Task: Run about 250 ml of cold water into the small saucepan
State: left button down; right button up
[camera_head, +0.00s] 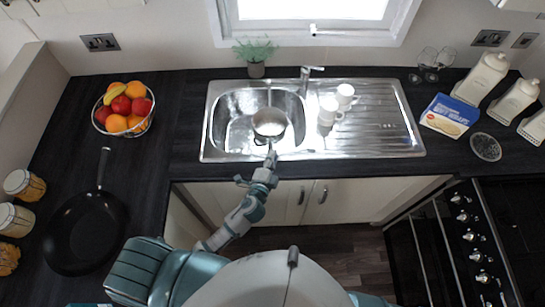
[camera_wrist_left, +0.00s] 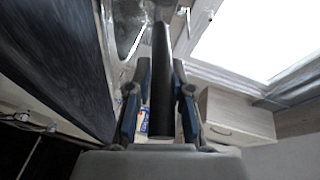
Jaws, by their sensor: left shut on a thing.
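The small saucepan (camera_head: 269,122) is steel and sits in or just over the left bowl of the steel sink (camera_head: 222,150). My left gripper (camera_head: 270,160) is at the sink's front edge, on the near side of the pan. In the left wrist view its two fingers (camera_wrist_left: 158,100) are shut on a dark handle (camera_wrist_left: 160,70), which I take as the saucepan's. The tap (camera_head: 307,78) stands behind the sink, right of the pan. I cannot tell whether water runs or how much is in the pan. My right gripper is not in view.
Two white mugs (camera_head: 328,110) stand right of the bowl. A plant (camera_head: 256,65) is behind the sink. A fruit bowl (camera_head: 124,110) and a black frying pan (camera_head: 85,232) are on the left worktop. A blue-and-white box (camera_head: 450,115) is right of the drainer, and the hob is front right.

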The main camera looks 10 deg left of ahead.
pick_arm(q)
jog(key=r+p, duration=0.4)
jog(key=r, duration=0.1)
jog(key=s+r+p, duration=0.1)
jog(key=r+p, duration=0.2)
jog(key=shift+d+r, duration=0.2)
jog(key=shift+s+r, duration=0.2)
jog(key=shift+r, duration=0.7)
